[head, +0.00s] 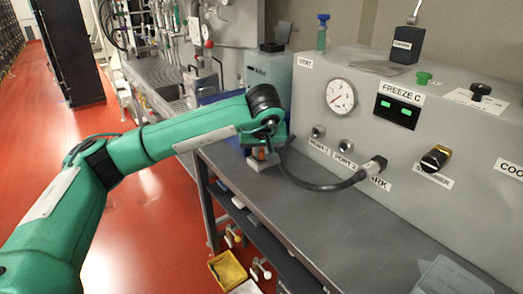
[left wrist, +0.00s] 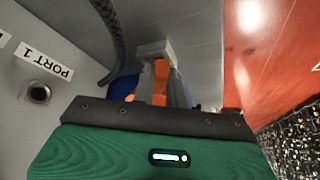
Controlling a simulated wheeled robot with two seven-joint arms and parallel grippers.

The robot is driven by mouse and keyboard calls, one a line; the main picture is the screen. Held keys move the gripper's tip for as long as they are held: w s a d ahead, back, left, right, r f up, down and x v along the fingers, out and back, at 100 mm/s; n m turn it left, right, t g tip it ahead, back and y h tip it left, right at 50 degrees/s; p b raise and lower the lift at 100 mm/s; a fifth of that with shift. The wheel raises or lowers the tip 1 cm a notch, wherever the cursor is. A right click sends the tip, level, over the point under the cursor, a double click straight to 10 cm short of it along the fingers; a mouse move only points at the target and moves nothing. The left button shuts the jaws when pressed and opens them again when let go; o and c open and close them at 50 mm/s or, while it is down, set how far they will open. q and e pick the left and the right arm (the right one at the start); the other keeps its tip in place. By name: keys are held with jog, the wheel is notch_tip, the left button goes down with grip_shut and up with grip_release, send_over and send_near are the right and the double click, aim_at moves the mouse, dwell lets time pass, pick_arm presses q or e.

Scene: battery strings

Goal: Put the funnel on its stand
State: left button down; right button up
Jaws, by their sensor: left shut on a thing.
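A dark blue surface (head: 208,99) shows behind my left arm, and a blue patch (left wrist: 124,87) shows beside the fingers in the left wrist view. My right gripper is not in view.
The grey instrument (head: 330,120) with gauge, ports and knobs fills the right. A black hose (head: 320,186) curves from its front past my gripper. A yellow bin (head: 228,270) is below.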

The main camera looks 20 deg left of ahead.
pick_arm(q)
jog(key=shift+f, duration=0.1)
jog(key=shift+f+b, duration=0.7)
jog(key=shift+f, duration=0.3)
jog(key=c, duration=1.3)
grip_release()
jog(key=shift+c, duration=0.2)
